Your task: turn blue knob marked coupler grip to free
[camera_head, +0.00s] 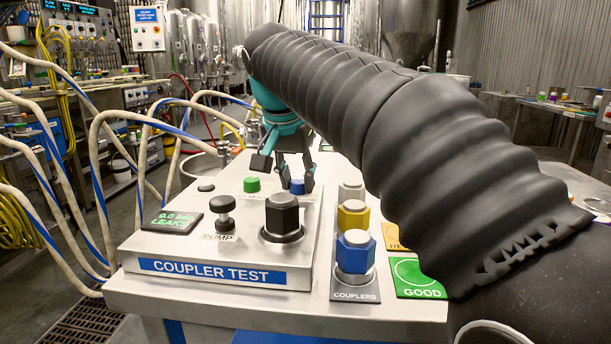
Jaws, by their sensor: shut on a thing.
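The blue knob (297,187) sits near the back right of the grey coupler test panel (220,272). My gripper (288,176) reaches down from above, with its dark fingers on either side of the knob, shut on it. The fingers partly cover the knob. Its marking and the way it points cannot be read from here.
On the panel are a green button (251,185), a black pump knob (223,214), a large black hex coupler (282,216) and a display (172,222) reading 0.0 bar, LEAK. To the right stand several couplers (355,252) and a green GOOD mat (418,278). Hoses (97,150) hang at left.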

